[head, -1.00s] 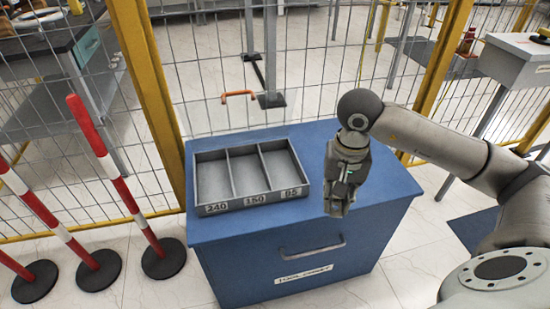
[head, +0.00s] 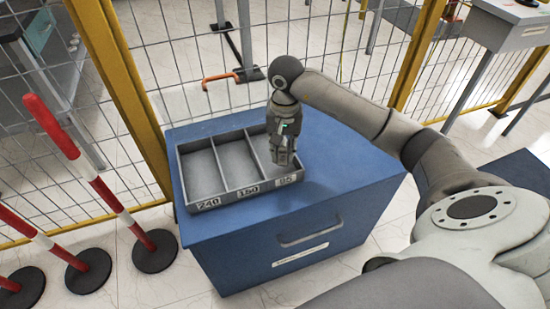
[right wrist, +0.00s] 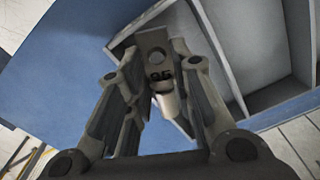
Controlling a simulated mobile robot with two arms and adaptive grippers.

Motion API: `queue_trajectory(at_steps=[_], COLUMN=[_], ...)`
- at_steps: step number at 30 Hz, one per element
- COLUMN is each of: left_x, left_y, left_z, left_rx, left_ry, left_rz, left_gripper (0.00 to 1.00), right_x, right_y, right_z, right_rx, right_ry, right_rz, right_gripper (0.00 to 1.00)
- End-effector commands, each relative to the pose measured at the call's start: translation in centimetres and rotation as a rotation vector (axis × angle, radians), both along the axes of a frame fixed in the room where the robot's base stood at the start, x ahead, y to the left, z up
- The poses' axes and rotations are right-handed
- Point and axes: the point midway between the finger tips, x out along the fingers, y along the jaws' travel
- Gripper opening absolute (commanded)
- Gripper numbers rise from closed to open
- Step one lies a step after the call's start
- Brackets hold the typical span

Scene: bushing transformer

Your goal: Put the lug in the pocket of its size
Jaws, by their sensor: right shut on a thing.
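My right gripper (head: 285,160) is shut on the lug (right wrist: 156,60). The lug shows between the fingertips in the right wrist view as a grey metal piece with a hole in its flat end and a mark that reads 95. In the head view the gripper hides it. The gray tray (head: 228,198) has three pockets, labelled 240, 150 and, at the right, what reads as 95. The gripper points down over the right pocket (head: 266,155), near its right wall. I cannot tell how high the lug is above it. My left gripper is not in view.
The tray lies on a blue tool chest (head: 335,190) with clear top to the tray's right. A mesh fence with yellow posts (head: 122,90) stands behind. Red and white posts (head: 80,170) stand at the left.

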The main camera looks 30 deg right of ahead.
Motion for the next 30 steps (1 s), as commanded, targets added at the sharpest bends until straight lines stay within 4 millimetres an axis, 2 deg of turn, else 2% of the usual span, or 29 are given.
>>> queue_trajectory(at_steps=[3, 6, 11, 15, 18, 30], left_x=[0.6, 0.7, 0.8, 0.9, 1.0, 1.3], left_y=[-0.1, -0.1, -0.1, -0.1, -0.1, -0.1], left_z=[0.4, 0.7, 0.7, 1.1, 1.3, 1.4], left_rx=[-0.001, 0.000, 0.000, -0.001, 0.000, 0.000], left_ry=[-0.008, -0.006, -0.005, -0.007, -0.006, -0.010], left_rz=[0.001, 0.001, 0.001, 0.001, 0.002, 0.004], left_gripper=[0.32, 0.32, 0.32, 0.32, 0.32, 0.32], right_x=[1.5, 2.3, 3.1, 3.0, 3.1, 3.1], right_y=[0.2, 0.2, 0.3, 0.3, 0.2, 0.2], right_z=[-2.1, -2.9, -3.8, -6.0, -6.8, -7.0], right_rx=[0.003, 0.002, 0.002, 0.002, 0.001, -0.001], right_ry=[0.003, 0.000, 0.001, 0.003, 0.000, -0.001], right_rz=[-0.001, -0.002, 0.000, 0.000, 0.000, 0.000], right_gripper=[0.00, 0.00, 0.00, 0.00, 0.00, 0.00])
